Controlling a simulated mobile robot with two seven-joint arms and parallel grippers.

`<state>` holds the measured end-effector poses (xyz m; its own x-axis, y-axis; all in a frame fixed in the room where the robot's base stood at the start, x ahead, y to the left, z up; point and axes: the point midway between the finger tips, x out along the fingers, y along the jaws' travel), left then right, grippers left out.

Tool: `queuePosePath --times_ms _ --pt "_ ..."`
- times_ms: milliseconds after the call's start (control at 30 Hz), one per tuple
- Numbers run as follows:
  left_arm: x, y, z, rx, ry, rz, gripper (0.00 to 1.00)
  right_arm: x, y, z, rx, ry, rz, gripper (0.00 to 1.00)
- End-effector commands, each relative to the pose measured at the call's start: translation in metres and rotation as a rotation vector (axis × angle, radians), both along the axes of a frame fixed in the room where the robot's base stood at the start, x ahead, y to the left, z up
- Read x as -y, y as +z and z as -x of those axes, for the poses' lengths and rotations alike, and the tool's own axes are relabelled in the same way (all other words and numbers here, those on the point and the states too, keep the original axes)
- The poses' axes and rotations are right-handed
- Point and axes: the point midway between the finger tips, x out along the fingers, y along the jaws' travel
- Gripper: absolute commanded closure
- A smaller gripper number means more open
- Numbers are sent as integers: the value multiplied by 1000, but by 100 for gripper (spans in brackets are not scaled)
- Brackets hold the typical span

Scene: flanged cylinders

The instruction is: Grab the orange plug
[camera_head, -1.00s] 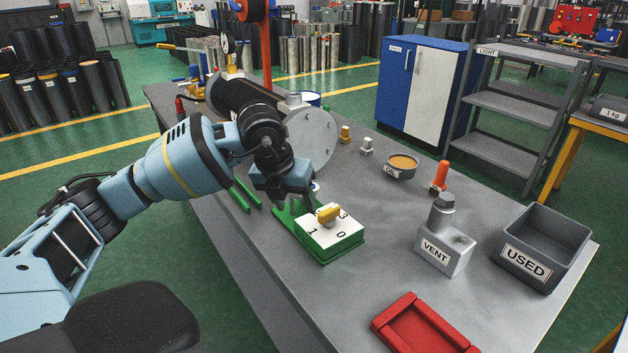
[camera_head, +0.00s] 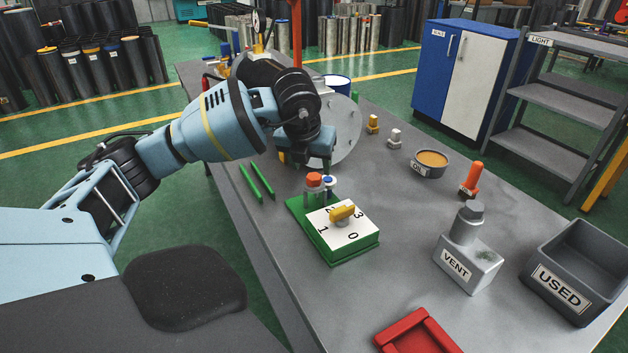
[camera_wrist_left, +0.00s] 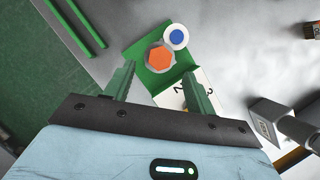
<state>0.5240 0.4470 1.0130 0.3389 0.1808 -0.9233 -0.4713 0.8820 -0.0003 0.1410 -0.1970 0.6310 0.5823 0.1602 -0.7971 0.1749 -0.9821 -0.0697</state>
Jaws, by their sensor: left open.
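An orange hexagonal cap (camera_head: 314,179) tops a short plug on the back end of the green base (camera_head: 350,257). A blue-and-white round cap (camera_head: 329,181) sits right beside it. My left gripper (camera_head: 305,163) is open above and behind them, fingers pointing down, with nothing held. In the left wrist view the orange cap (camera_wrist_left: 160,57) shows ahead, between the two green fingers (camera_wrist_left: 160,75), apart from both. A second orange piece (camera_head: 473,176), upright with a tag at its foot, stands on the table at the right. My right gripper is not in view.
A white dial plate with a yellow knob (camera_head: 342,212) fills the front of the green base. A grey VENT block (camera_head: 468,262), USED bin (camera_head: 575,272) and red tray (camera_head: 417,335) are to the right. Two green rods (camera_head: 256,182) lie left.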

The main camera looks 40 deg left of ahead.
Motion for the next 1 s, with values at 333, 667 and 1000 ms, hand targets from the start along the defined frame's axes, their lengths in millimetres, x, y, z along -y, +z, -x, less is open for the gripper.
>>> queuePosePath --times_ms 333,667,1000 --pt "-8 -40 -15 -2 -2 0 45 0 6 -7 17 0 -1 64" --pt "-9 -44 -16 -1 -2 1 47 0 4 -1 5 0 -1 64" --pt "-9 -44 -16 -1 -2 1 92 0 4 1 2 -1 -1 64"
